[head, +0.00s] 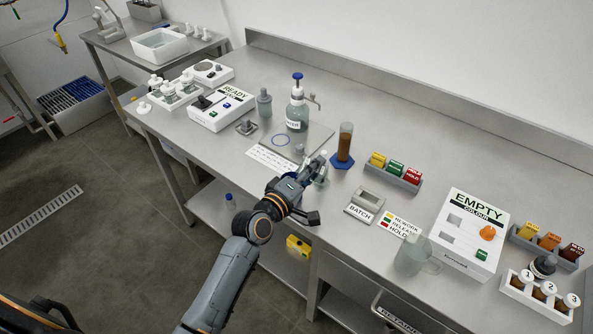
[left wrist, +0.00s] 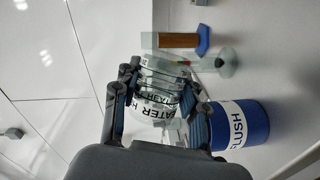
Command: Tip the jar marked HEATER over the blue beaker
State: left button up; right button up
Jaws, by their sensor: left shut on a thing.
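My left gripper (head: 318,172) is shut on a clear jar (left wrist: 157,103) above the bench's front part. The blue beaker (left wrist: 252,118), marked FLUSH, stands close beside the jar in the left wrist view. The jar's lettering runs at a steep angle to the beaker's, so the jar looks tipped over. I cannot tell whether anything is flowing. My right gripper is not in view.
A cylinder of brown liquid (head: 345,142) on a blue foot stands just behind the gripper. A blue-topped pump bottle (head: 297,112) stands behind left. A BATCH holder (head: 361,207), an EMPTY colour box (head: 470,232) and a clear jug (head: 412,256) stand to the right.

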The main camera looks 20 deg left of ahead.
pick_arm(q)
jog(key=shift+a+r+n+t+b, duration=0.15)
jog(key=shift+r+n+t+b, duration=0.2)
jog(key=shift+n, duration=0.45)
dwell(1.6)
jog(key=shift+a+r+n+t+h+b, duration=0.15)
jog(key=shift+r+n+t+h+b, duration=0.2)
jog(key=shift+n+b, duration=0.35)
dwell(1.8)
dwell(1.0)
jog(key=shift+m+p, duration=0.3)
jog(key=shift+p, duration=0.5)
jog(key=shift+f+m, duration=0.25)
jog(key=shift+m, duration=0.05)
jog(key=shift+d+f+m+g+p, duration=0.3)
jog(key=shift+m+g+p, duration=0.55)
jog(key=shift+p, duration=1.05)
jog(key=shift+f+m, duration=0.15)
jog(key=shift+m, duration=0.2)
jog(key=shift+y, duration=0.45)
